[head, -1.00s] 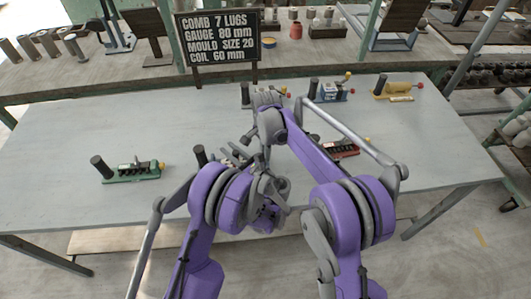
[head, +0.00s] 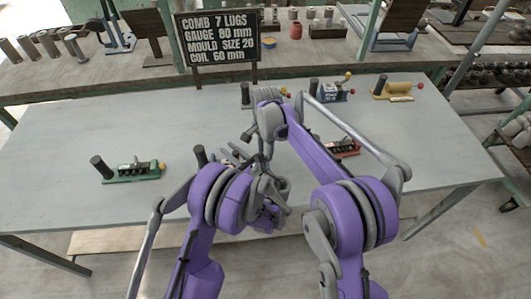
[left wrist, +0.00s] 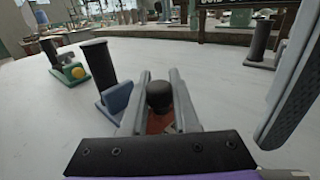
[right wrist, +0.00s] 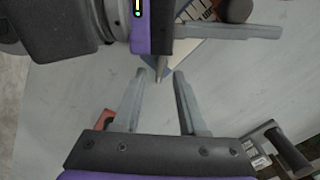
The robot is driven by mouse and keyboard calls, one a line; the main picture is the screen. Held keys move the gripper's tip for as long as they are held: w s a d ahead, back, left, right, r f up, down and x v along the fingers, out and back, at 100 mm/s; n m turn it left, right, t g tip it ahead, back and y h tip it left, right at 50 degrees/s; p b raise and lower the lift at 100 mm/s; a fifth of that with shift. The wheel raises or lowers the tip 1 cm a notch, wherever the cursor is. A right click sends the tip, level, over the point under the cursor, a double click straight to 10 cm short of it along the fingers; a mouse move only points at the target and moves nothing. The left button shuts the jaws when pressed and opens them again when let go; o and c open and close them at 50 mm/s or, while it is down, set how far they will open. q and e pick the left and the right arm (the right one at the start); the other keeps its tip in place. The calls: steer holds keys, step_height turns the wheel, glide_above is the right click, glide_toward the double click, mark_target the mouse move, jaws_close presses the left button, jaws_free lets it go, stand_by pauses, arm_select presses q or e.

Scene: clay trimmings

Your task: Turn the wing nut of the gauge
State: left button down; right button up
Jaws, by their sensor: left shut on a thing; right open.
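A dark upright handle (left wrist: 158,95) stands between my left gripper's fingers (left wrist: 158,100), which are shut on it; something reddish shows below it. In the right wrist view a blue tool with white markings (right wrist: 200,22), probably the gauge, lies partly behind the left gripper and a dark round post top (right wrist: 238,9). My right gripper (right wrist: 158,74) is open. A narrow grey tip (right wrist: 162,67) shows near its fingertips; I cannot tell whether it is the wing nut. In the head view the left gripper (head: 236,156) and right gripper (head: 250,134) are close together, hiding the work.
A green tool (head: 135,172) stands left on the table. A red tool (head: 345,149) is partly behind my right arm. A blue tool (head: 327,93) and a yellow tool (head: 398,92) stand at the back.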

step_height(320, 180, up, 10)
steer(key=shift+r, duration=0.25)
stand_by(0.3)
arm_select(q)
steer(key=c, duration=0.6)
jaws_free()
